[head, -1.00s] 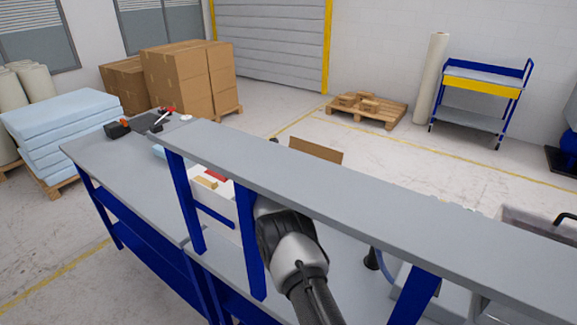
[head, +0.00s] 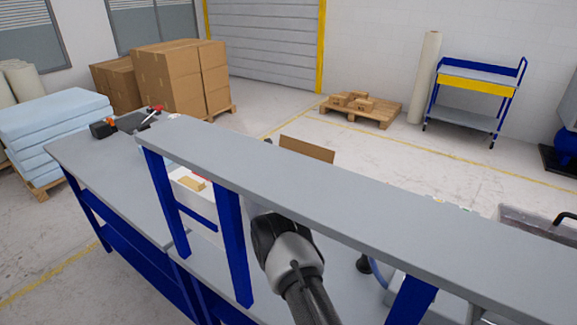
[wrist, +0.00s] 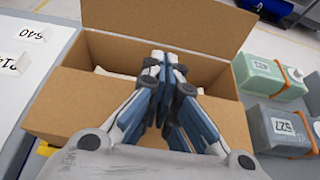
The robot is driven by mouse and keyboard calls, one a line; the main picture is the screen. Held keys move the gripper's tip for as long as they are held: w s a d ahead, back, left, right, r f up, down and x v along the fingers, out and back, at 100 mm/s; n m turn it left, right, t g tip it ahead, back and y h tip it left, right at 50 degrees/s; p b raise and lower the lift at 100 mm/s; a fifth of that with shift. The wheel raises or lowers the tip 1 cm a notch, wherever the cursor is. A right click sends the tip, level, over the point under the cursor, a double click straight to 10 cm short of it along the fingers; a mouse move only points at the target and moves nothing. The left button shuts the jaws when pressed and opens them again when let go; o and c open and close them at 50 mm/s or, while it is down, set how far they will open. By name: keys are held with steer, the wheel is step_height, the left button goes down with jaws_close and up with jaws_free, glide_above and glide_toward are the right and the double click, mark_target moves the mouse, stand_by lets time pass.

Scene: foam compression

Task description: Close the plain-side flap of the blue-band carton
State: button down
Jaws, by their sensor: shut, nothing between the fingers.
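The cardboard carton (wrist: 62,104) is open below my gripper in the wrist view. One wide flap (wrist: 165,22) stands up along its far side. Nearer brown panels show on both sides of my gripper, but I cannot tell whether they are flaps or walls. No blue band shows. A pale item lies inside, mostly hidden. My gripper (wrist: 165,62) is shut and empty, its fingertips over the carton's opening. In the head view a raised brown flap (head: 307,149) shows beyond the grey shelf; the shelf hides the carton's body and my fingers.
A green container (wrist: 270,78) and a grey-green one (wrist: 287,128) stand right of the carton. White sheets with printed numbers (wrist: 32,45) lie to its left. The long grey shelf (head: 330,190) on blue posts crosses above the bench. A small tan block (head: 192,184) sits left of a post.

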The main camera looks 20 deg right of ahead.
steer(key=shift+d+f, duration=0.1)
steer(key=shift+f, duration=0.15)
stand_by(0.5)
steer(key=shift+r, duration=0.1)
